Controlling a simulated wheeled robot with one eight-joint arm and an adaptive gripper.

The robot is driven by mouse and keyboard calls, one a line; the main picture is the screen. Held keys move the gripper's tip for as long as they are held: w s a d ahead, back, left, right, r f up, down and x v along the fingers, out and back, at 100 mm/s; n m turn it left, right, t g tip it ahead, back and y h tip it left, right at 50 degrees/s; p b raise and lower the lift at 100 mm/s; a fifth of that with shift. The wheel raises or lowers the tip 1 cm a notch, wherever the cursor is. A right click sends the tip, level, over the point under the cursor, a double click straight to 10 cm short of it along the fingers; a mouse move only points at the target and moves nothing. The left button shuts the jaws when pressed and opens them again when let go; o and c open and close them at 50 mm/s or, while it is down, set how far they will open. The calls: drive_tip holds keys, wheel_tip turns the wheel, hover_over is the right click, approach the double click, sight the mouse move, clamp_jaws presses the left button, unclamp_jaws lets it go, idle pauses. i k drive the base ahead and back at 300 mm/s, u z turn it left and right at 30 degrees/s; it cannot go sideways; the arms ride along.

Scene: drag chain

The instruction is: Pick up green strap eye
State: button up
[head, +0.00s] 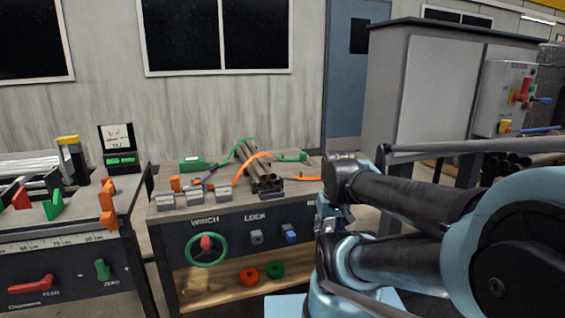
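I cannot make out my gripper's fingers.
An orange strap (238,167) also crosses the pipes. Grey blocks (194,194) line the bench front. The front panel has a green winch wheel (191,252); orange and green rings (276,269) are below. Another bench (62,240) stands left, and a grey cabinet (428,95) behind right.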

sight(303, 155)
drive_tip(key=z, duration=1.45)
drive_tip(key=k, duration=0.7)
drive_tip(key=u, duration=0.85)
drive_tip(key=i, duration=1)
drive_tip(key=z, duration=0.05)
